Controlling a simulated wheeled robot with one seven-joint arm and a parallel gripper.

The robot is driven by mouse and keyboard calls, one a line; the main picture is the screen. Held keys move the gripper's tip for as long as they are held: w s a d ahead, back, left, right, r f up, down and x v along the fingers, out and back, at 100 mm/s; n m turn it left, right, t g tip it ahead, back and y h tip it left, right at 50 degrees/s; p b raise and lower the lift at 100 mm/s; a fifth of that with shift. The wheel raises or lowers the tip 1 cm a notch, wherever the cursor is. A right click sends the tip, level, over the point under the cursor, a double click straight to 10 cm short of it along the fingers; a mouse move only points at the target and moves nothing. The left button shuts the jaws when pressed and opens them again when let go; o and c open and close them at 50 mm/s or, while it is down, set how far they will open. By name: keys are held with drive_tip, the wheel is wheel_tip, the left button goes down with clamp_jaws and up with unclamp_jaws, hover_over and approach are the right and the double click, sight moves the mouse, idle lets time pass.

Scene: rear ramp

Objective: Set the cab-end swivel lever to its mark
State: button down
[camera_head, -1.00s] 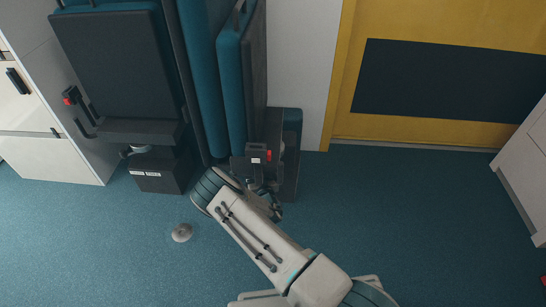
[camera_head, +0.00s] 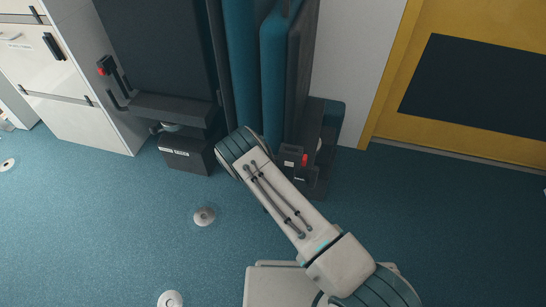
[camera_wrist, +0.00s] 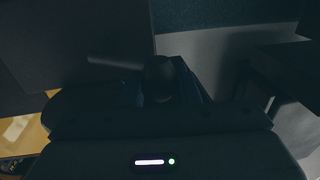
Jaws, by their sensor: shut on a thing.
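In the wrist view my gripper (camera_wrist: 172,88) is shut on the dark rounded knob of the swivel lever (camera_wrist: 160,72). A thin grey bar runs left from the knob under a dark seat part. The picture is very dark, and I cannot make out the lever's mark. In the head view my arm reaches to the base of the right-hand folded seat (camera_head: 285,90). My arm hides the gripper and the lever there. A dark block with a red tab (camera_head: 304,160) shows beside my arm at that seat's base.
Another dark seat (camera_head: 155,50) with a red-tipped handle (camera_head: 101,70) stands left, above a labelled box (camera_head: 186,155). White cabinets (camera_head: 75,80) are far left, a yellow door (camera_head: 480,90) right. Round floor fittings (camera_head: 204,216) dot the blue floor. The right floor is clear.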

drive_tip(key=shift+a+f, duration=0.25)
drive_tip(key=shift+f, duration=0.1)
drive_tip(key=c, duration=1.1)
unclamp_jaws()
drive_tip(key=shift+s, duration=0.1)
drive_tip(key=shift+d, duration=0.45)
drive_tip(key=shift+s+a+r+p, duration=0.2)
drive_tip(key=shift+s+p, duration=0.55)
drive_tip(key=shift+s, duration=1.5)
drive_tip(key=shift+s+a+f+p, duration=0.2)
drive_tip(key=shift+s+p, duration=0.5)
drive_tip(key=shift+s, duration=1.5)
drive_tip(key=shift+s+a+r+p, duration=0.3)
drive_tip(key=shift+s+p, duration=0.45)
drive_tip(key=shift+s, duration=1.5)
